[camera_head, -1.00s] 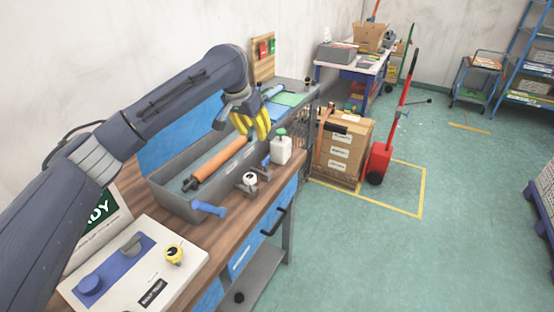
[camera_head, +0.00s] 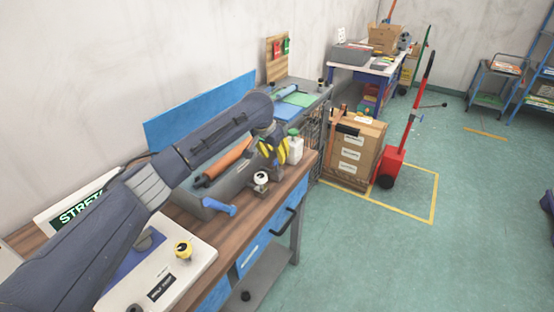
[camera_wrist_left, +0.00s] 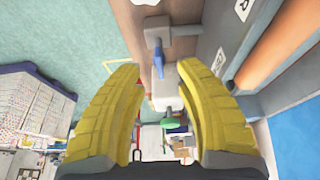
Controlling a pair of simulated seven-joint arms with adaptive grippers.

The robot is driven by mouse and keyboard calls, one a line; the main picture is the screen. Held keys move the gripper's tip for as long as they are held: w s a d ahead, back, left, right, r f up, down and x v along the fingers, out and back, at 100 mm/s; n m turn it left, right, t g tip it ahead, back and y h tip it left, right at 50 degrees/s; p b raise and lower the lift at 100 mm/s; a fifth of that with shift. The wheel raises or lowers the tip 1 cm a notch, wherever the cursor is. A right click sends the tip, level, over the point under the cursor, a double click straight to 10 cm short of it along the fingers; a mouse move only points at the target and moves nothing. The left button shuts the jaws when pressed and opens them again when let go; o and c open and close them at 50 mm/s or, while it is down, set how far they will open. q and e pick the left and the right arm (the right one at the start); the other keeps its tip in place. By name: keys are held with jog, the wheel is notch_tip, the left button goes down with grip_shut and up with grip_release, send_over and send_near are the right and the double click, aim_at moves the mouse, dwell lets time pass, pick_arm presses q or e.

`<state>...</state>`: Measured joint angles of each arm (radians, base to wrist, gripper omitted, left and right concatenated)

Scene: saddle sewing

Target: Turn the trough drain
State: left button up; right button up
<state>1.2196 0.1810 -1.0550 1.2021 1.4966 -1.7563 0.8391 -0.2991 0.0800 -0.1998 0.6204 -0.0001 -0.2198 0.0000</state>
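The grey trough (camera_head: 240,180) stands on the wooden bench with an orange roller (camera_head: 226,160) in it. My left gripper (camera_head: 275,148), with yellow fingers, is over the trough's front side near its far end. In the left wrist view the gripper (camera_wrist_left: 160,70) is open and empty. A blue lever (camera_wrist_left: 158,62) on a grey fitting (camera_wrist_left: 158,32) shows between and beyond its fingertips, beside the trough wall (camera_wrist_left: 212,45). I cannot tell whether the fingers touch it. In the head view the gripper hides this lever. My right gripper is not in view.
A white bottle with a green top (camera_head: 295,148) stands just past the gripper. A blue handle (camera_head: 219,207) juts from the trough's near end. A panel with a yellow knob (camera_head: 183,250) lies nearer.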

aim_at(277, 158)
pick_arm(q)
jog(key=shift+x, duration=1.6)
jog(key=shift+r, duration=0.1)
grip_shut()
